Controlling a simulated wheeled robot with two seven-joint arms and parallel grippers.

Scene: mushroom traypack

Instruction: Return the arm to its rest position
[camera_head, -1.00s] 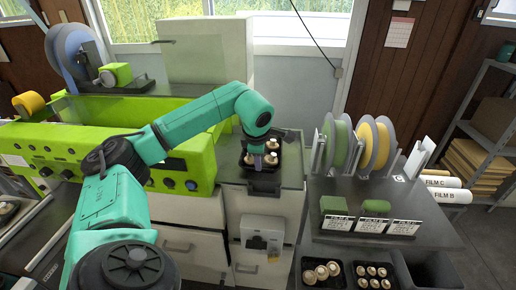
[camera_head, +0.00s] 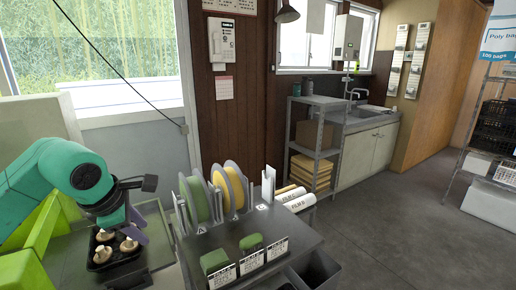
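My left arm, teal, comes in from the left edge of the head view. Its gripper (camera_head: 138,226) points down at the black tray (camera_head: 122,262) on the grey counter, above its right-hand side. Three pale mushrooms (camera_head: 128,244) show in the tray. A greyish-purple finger shows beside the right mushroom. The other finger is not clear, so I cannot tell whether the gripper is open or shut. I see nothing clearly held in it. My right gripper is out of view.
Green and yellow film reels (camera_head: 230,190) stand on the dark table right of the tray. Two green blocks (camera_head: 215,260) with label cards sit in front of them. White film rolls (camera_head: 297,200) lie behind. A metal shelf (camera_head: 322,150) stands farther back. Open floor lies to the right.

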